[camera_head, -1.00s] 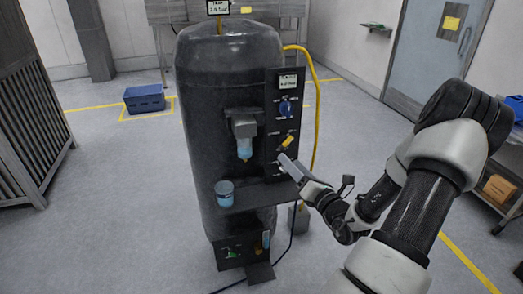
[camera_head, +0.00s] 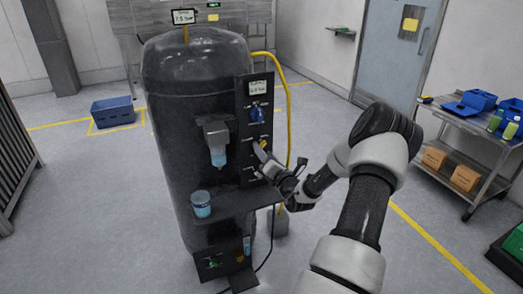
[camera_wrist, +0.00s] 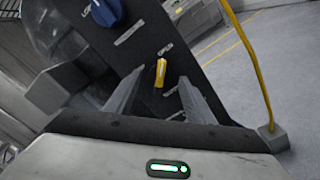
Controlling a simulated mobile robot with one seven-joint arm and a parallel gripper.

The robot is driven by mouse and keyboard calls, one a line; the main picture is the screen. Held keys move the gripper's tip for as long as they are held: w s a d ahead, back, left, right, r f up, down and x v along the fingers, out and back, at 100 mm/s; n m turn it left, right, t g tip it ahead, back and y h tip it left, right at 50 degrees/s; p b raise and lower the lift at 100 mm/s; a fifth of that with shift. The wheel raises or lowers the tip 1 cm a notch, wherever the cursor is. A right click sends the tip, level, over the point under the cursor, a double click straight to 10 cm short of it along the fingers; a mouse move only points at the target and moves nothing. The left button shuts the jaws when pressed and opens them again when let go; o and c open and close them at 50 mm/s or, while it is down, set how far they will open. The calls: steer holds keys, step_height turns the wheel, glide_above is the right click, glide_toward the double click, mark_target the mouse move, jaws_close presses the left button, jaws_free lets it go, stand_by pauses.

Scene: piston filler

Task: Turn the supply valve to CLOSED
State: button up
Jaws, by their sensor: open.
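A yellow handle (camera_wrist: 161,73) stands out from the dark control panel (camera_head: 242,125) on the right side of the machine.
A blue knob (camera_wrist: 105,12) sits above the handle, also in the head view (camera_head: 258,114). A yellow hose (camera_head: 289,110) runs down right of the panel. A shelf (camera_head: 240,204) with a blue cup (camera_head: 201,204) juts out below.

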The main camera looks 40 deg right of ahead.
steer(key=shift+x, duration=1.3)
steer(key=c, duration=1)
steer(key=shift+n, duration=0.4)
steer(key=n+b, duration=0.7)
steer(key=n, duration=0.1)
steer(key=n+b, duration=0.8)
steer(key=n, duration=0.1)
steer(key=shift+a+f, duration=0.15)
steer(key=shift+a, duration=0.05)
